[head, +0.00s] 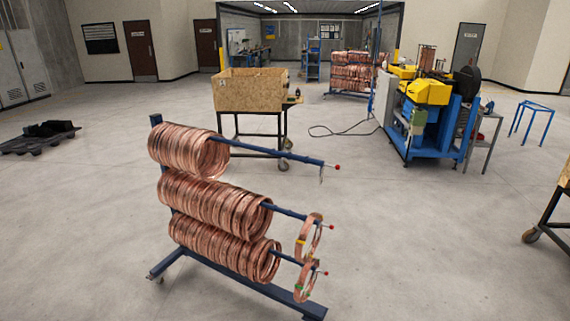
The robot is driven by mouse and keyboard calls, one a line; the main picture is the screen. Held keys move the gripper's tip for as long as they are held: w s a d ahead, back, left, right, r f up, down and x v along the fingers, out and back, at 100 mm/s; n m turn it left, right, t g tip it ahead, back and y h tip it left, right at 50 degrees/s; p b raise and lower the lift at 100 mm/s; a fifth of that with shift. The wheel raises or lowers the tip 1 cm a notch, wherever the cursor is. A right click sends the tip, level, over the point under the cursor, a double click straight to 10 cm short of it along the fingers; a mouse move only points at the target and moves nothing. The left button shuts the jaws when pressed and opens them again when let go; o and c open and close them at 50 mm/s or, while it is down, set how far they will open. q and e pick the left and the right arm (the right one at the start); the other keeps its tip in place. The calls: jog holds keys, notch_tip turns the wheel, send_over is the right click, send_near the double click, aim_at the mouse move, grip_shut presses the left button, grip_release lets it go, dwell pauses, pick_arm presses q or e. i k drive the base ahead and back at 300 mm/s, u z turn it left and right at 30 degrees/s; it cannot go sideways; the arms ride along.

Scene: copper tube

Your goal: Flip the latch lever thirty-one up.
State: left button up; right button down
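A blue rack (272,153) holds copper tube coils on three arms, one above another. The top arm ends in a red knob (337,167), and a thin grey latch lever (321,175) hangs down just behind it. The middle arm ends in a red knob (331,227) and the bottom arm in another (326,273). Levers on these two arms are too small or hidden to make out. No number is readable, so I cannot tell which lever is thirty-one. Neither of my grippers is in view.
Single coils with coloured tags hang near the ends of the middle arm (310,237) and bottom arm (307,281). A wooden crate (250,95) on a wheeled cart stands behind the rack. A blue and yellow machine (430,120) stands back right. The floor right of the rack is clear.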

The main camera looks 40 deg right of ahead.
aim_at(337, 166)
jog(key=z, duration=0.05)
jog(key=i, duration=2)
jog(key=z, duration=1.2)
jog(key=i, duration=1)
jog(key=z, duration=1.45)
jog(key=i, duration=0.3)
jog(key=z, duration=0.1)
